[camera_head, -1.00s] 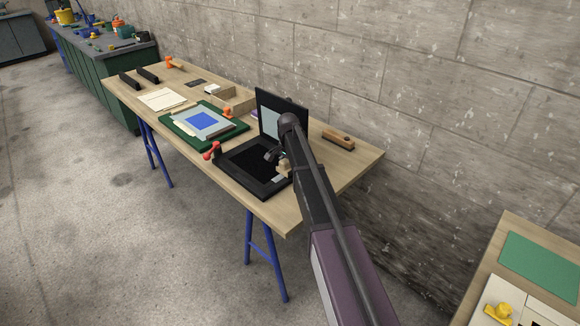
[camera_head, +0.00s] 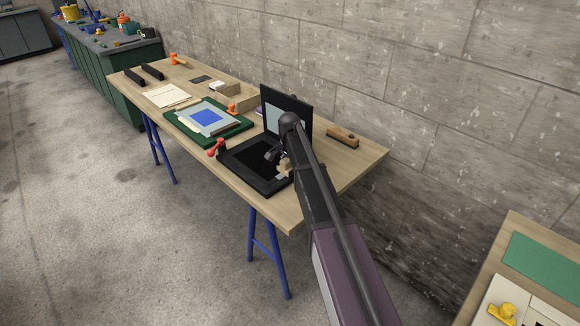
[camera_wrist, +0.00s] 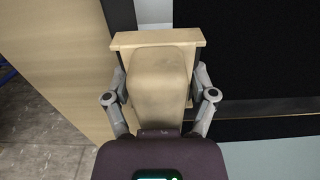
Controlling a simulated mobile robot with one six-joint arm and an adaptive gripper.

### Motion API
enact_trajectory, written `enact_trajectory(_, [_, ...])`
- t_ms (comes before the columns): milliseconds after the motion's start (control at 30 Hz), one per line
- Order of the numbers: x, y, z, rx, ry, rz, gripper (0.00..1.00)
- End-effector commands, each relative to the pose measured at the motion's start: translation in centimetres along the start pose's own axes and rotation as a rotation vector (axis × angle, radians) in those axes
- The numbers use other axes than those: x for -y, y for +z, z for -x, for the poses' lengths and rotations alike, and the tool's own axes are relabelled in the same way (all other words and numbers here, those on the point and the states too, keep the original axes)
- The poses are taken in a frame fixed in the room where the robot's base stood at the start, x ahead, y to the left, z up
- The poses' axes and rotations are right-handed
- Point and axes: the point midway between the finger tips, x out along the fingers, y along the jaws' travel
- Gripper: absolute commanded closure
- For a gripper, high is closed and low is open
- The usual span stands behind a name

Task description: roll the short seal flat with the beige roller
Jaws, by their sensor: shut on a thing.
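My gripper (camera_wrist: 162,82) is shut on a beige block-shaped tool with a wider wooden bar at its far end, which I take for the beige roller (camera_wrist: 160,65). In the head view the roller (camera_head: 284,170) is small, over the right side of a black open case (camera_head: 250,186) with an upright lid. Its working face is hidden, so I cannot tell whether it touches the case.
The wooden table (camera_head: 345,171) carries a green board (camera_head: 183,129) with a blue panel, a red-handled tool (camera_head: 215,147) and a wooden block (camera_head: 343,137) at the back right. A concrete wall stands behind. Another table with a green mat (camera_head: 545,265) is at lower right.

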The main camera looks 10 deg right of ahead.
Motion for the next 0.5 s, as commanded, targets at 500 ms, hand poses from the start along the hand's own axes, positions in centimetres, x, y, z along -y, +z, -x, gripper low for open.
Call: enact_trajectory(500, [-0.1, 1.4, -0.2, 0.001, 0.000, 0.001, 0.77])
